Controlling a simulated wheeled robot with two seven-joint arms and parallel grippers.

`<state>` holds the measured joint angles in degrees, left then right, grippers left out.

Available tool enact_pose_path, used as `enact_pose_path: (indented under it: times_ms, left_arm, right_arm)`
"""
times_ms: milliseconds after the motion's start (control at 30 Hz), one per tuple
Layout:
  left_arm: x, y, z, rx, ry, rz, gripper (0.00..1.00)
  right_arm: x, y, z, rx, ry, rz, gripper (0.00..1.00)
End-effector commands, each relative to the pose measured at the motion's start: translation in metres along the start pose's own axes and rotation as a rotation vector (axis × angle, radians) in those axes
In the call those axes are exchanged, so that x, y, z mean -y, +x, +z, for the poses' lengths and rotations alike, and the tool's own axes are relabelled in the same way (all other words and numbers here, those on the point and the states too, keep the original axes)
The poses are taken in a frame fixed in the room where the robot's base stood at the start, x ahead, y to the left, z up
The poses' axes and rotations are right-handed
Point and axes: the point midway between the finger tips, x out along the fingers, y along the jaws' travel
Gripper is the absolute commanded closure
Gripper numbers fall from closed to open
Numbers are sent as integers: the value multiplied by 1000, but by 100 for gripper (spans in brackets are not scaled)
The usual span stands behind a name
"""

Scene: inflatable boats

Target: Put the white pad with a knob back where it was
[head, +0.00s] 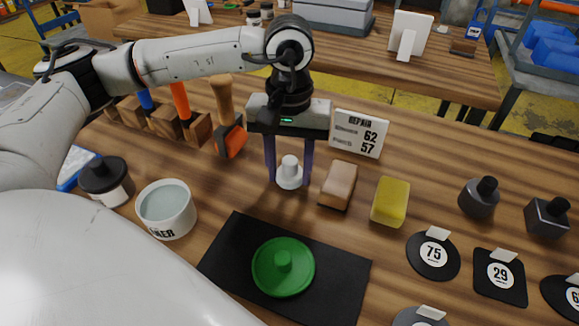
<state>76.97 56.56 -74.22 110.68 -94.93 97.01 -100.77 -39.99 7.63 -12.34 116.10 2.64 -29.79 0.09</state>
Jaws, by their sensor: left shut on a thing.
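The white pad with a knob (290,178) is near the middle of the head view, knob up, over the wooden table between the sign and the black mat. My left gripper (289,174) points down with its two purple fingers on either side of the pad, shut on it. I cannot tell whether the pad touches the table or hangs just above it. My right gripper is not in view.
A tan block (339,184) stands close to the right of the pad, with a yellow sponge (390,201) beyond it. A green knobbed disc (283,266) lies on a black mat (345,275) in front. A white sign (359,134) stands behind; a white tub (166,210) is left.

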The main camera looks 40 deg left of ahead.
Motion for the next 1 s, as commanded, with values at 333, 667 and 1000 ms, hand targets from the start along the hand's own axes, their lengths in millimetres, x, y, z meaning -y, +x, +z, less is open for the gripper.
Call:
enact_pose_path:
  times_ms: [333,667,1000]
  left_arm:
    - [0,2,0,0,-1,0,44]
    - [0,1,0,0,-1,0,41]
    - [-1,-51,-1,-4,-1,4,41]
  right_arm:
    - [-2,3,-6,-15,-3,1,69]
    - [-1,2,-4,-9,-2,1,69]
    - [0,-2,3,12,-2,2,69]
